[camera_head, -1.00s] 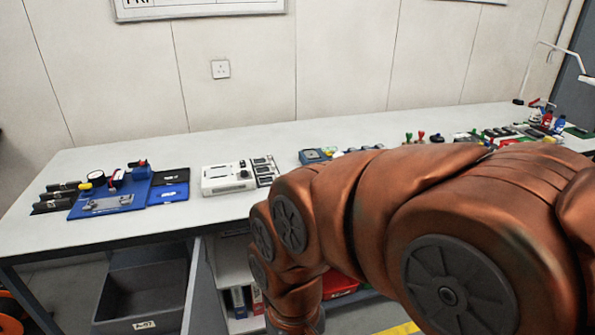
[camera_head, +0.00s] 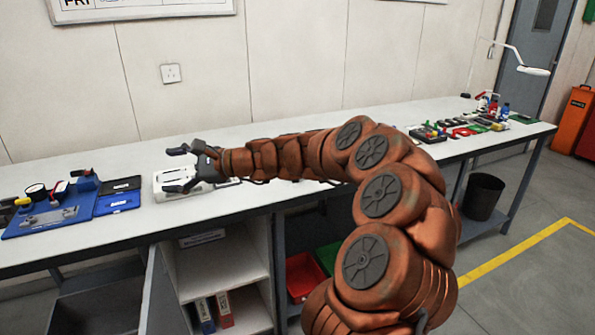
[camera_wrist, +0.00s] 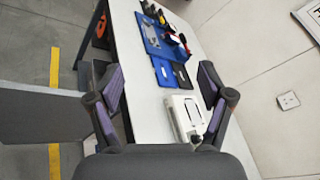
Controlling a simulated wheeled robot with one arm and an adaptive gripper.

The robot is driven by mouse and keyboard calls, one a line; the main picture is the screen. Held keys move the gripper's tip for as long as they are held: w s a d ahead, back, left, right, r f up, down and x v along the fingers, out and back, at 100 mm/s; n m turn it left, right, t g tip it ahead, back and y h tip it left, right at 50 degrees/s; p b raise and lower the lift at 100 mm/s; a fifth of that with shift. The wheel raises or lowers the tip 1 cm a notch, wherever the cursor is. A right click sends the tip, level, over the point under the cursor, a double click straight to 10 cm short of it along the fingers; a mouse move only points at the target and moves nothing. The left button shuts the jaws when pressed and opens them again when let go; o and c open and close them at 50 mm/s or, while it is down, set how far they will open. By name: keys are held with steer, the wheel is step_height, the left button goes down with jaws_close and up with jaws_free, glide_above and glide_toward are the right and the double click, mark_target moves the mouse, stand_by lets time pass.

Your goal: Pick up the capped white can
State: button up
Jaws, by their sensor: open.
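My gripper (camera_head: 175,170) is open and empty, reaching left over the bench above a white boxy device. In the wrist view its two fingers (camera_wrist: 160,84) are spread wide with nothing between the pads. I cannot clearly make out a capped white can. A small white item with a reddish top (camera_head: 61,189) stands on the blue tray (camera_head: 45,224) at the left of the bench, too small to identify. My gripper is to the right of that tray and apart from it. My arm hides part of the middle of the bench.
The white device (camera_wrist: 183,116) is on the bench near my gripper. Blue and black flat cases (camera_head: 118,201) lie between it and the tray. Several small tools (camera_head: 460,130) are at the far right end. A grey bin (camera_head: 100,305) and shelves (camera_head: 225,260) are below.

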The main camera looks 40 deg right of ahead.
steer(key=w+d+f+m+t+h+b, duration=0.15)
steer(key=d+m, duration=0.25)
steer(key=d, duration=0.4)
steer(key=w+d+f+m+t+h, duration=0.1)
steer(key=d+f+m+t+h, duration=0.15)
steer(key=d, duration=0.55)
steer(key=w+d+f+m+t+h, duration=0.1)
steer(key=d+f+m+t+h, duration=0.2)
steer(key=d, duration=0.5)
steer(key=s+d+f+m+h, duration=0.1)
steer(key=d+f+m+h, duration=0.1)
steer(key=d, duration=0.4)
steer(key=s+d+f+m+h+b, duration=0.1)
steer(key=s+d+f+m+h, duration=0.1)
steer(key=d, duration=0.5)
steer(key=s+d+f+m+g+h, duration=0.1)
steer(key=s+d+f+m+h, duration=0.1)
steer(key=d+m, duration=0.3)
steer(key=shift+s+d+f+m+h, duration=0.1)
steer(key=shift+d+f+m+h, duration=0.25)
steer(key=shift+d+f+h, duration=0.4)
steer(key=shift+w+d+r+p, duration=0.1)
steer(key=shift+w+d+p, duration=0.05)
steer(key=shift+w, duration=1.1)
steer(key=shift+w+d+r+p, duration=0.1)
steer(key=shift+w+d+p, duration=0.1)
steer(key=shift+w, duration=1.05)
steer(key=shift+w+d+r+p, duration=0.1)
steer(key=shift+w+d+p, duration=0.05)
steer(key=shift+w, duration=1.1)
